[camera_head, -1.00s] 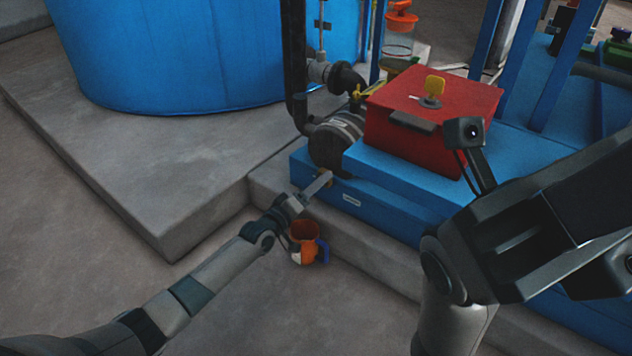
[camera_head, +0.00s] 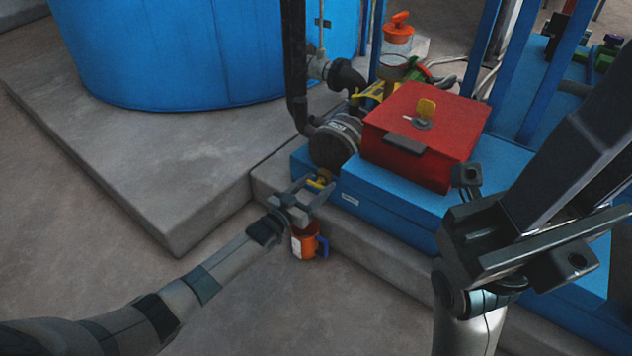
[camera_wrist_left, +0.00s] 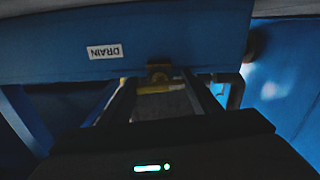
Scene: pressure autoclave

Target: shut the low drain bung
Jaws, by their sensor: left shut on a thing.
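The drain bung is a brass fitting with a yellow cross-bar (camera_head: 318,184), low on the end of the blue base (camera_head: 390,204). My left gripper (camera_head: 318,188) reaches it from the front left, with its fingers on either side of the bar. In the left wrist view the yellow bar (camera_wrist_left: 150,84) lies between the fingertips of my left gripper (camera_wrist_left: 160,92), which is shut on it. The brass fitting (camera_wrist_left: 159,70) sits beside a white DRAIN label (camera_wrist_left: 104,51). How far the bung is turned cannot be told. My right gripper (camera_head: 510,235) is dark and partly seen at the right.
An orange mug with a blue handle (camera_head: 305,241) stands on the floor just below my left gripper. A red box (camera_head: 415,135) with a yellow knob sits on the blue base. A concrete step (camera_head: 180,175) edges the area, and the floor at front left is clear.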

